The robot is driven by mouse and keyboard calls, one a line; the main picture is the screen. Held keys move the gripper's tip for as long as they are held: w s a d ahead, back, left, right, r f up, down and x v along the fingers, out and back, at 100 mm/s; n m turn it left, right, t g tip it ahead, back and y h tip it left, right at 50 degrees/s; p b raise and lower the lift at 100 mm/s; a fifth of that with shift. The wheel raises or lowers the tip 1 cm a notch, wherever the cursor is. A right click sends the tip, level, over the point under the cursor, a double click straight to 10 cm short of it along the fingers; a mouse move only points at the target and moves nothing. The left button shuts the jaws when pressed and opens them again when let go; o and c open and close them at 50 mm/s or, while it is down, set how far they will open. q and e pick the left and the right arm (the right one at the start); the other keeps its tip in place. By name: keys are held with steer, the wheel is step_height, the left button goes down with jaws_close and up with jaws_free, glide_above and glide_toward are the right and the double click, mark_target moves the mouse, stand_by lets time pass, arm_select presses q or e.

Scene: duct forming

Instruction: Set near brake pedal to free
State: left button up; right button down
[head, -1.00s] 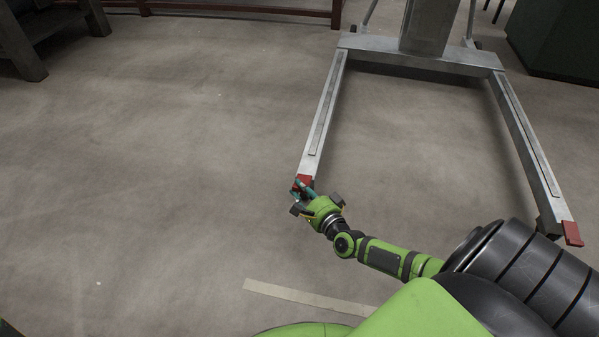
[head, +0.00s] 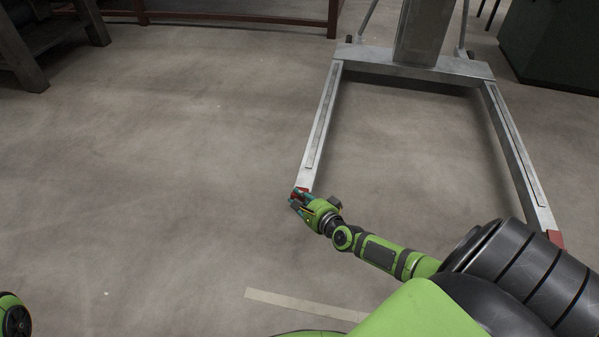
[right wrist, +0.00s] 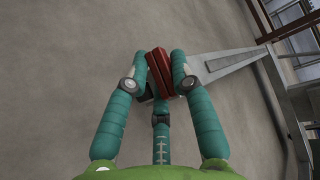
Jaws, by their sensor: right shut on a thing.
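A red brake pedal (head: 302,190) sits at the front end of the left leg of a grey wheeled frame. It also shows in the right wrist view as a red block (right wrist: 158,72). My right gripper (head: 298,200) is shut on this pedal, with teal fingers on both sides of it and a third finger below. The fingers hide part of the pedal, and its exact tilt is hard to tell. A second red pedal (head: 555,239) is at the end of the right leg, partly cut off by my arm. My left gripper is not in view.
The grey frame's left leg (head: 321,125) and right leg (head: 516,145) run back to a crossbeam (head: 420,62) with an upright column. A green cabinet (head: 550,45) stands at the back right, a dark bench (head: 45,40) at the back left. The floor on the left is clear.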

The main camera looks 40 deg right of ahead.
steer(key=c, duration=1)
jaws_free()
steer(key=shift+a+r, duration=0.1)
steer(key=shift+c, duration=0.2)
steer(key=v, duration=1.2)
